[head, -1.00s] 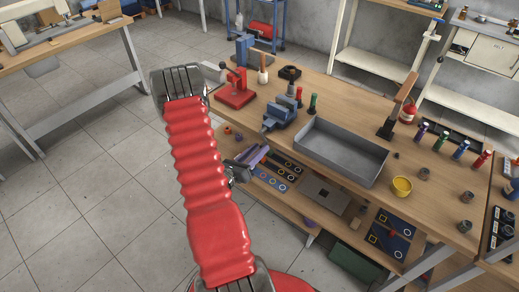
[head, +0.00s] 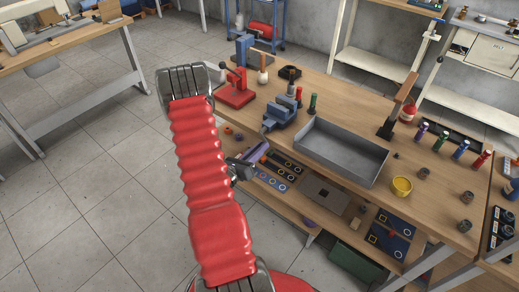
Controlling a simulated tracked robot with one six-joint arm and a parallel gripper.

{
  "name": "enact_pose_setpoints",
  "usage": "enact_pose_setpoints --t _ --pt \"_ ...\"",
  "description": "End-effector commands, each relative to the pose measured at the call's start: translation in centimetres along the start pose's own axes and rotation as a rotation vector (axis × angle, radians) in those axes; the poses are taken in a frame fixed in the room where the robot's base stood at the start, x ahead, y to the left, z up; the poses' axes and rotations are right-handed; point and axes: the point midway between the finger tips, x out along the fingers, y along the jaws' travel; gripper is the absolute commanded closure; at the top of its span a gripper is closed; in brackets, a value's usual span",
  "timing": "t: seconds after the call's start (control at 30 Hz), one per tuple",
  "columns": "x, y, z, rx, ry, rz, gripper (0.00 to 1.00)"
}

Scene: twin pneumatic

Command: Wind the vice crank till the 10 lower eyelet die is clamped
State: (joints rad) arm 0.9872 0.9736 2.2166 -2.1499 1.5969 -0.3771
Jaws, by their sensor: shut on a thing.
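The blue-grey vice (head: 281,114) stands at the near left edge of the wooden bench, its front end toward my arm. A small grey upright piece (head: 291,89) shows at the top of the vice; I cannot tell whether it is the 10 lower eyelet die or whether the jaws press on it. My gripper (head: 261,147) is partly hidden behind my red arm, its purple fingers just below the vice's front end. It is shut at the crank's place. The crank itself is too small and covered to make out.
A grey open tray (head: 340,152) stands right of the vice. A red press (head: 235,90) is behind and left of it. A lower shelf (head: 290,207) holds flat boards. Floor left of the bench is clear.

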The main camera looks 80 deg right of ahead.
Motion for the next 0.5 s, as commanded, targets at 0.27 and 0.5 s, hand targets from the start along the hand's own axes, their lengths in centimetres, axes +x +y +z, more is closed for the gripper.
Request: enact_pose_setpoints --t 0.27,0.5 --pt "0.0 0.18 0.02 0.026 -0.002 0.001 1.0" --pt "0.02 0.67 -0.08 0.138 -0.003 0.002 1.0"
